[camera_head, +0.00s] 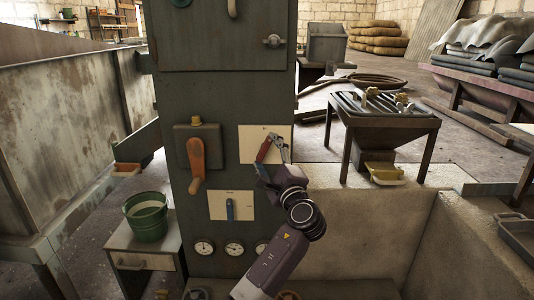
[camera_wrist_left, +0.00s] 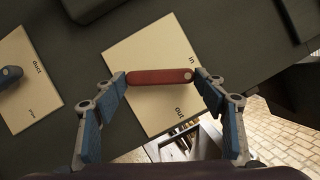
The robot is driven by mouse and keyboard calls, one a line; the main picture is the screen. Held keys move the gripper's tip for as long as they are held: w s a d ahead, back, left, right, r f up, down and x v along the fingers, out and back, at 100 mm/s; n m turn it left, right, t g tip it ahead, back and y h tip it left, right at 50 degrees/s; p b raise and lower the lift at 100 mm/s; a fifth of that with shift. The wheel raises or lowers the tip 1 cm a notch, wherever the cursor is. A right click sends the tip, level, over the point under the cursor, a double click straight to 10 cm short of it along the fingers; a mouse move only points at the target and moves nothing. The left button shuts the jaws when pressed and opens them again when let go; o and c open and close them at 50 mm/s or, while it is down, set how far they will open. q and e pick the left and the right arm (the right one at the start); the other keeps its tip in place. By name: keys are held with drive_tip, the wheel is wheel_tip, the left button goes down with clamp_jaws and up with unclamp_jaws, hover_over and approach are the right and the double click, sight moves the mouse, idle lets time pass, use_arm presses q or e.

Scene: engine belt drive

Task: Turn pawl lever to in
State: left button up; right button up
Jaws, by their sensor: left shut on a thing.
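The red pawl lever (camera_head: 264,148) sits on a cream plate (camera_head: 248,136) on the front of the grey-green cabinet. In the left wrist view the lever (camera_wrist_left: 155,77) lies across the plate (camera_wrist_left: 148,45), with a pale round spot at its right end. That end is between the printed words "in" and "out", slightly nearer "in". My left gripper (camera_head: 270,149) is at the lever, and in the wrist view its blue-padded fingers (camera_wrist_left: 161,78) are shut on it, one at each end. Part of the plate is behind the fingers. My right gripper is in neither view.
An orange-handled crank (camera_head: 196,160) sticks out left of the plate. Below is a second plate with a blue lever (camera_head: 229,210), then several round gauges (camera_head: 234,248). A green bucket (camera_head: 147,217) stands on a stand at left. A metal table (camera_head: 391,120) stands at right.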

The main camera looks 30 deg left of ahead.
use_arm(q)
drive_tip(key=shift+r+n+g+p, duration=0.2)
drive_tip(key=shift+n+g+p, duration=0.2)
drive_tip(key=shift+n, duration=0.6)
drive_tip(key=shift+n+g+h+p, duration=0.5)
drive_tip(key=shift+n+h+p, duration=0.15)
drive_tip(key=shift+n, duration=0.85)
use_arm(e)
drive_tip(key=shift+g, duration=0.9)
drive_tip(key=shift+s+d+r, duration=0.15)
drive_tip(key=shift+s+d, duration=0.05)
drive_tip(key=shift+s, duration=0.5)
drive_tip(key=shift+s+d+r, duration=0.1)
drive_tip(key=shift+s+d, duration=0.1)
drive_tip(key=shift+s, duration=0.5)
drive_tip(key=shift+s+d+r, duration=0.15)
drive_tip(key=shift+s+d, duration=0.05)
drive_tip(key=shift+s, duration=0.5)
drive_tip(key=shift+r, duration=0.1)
use_arm(q)
drive_tip(key=o, duration=1.2)
drive_tip(key=shift+c, duration=0.2)
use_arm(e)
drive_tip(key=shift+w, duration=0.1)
use_arm(q)
drive_tip(key=shift+s+d, duration=0.25)
drive_tip(key=shift+d, duration=0.1)
drive_tip(key=v, duration=1.1)
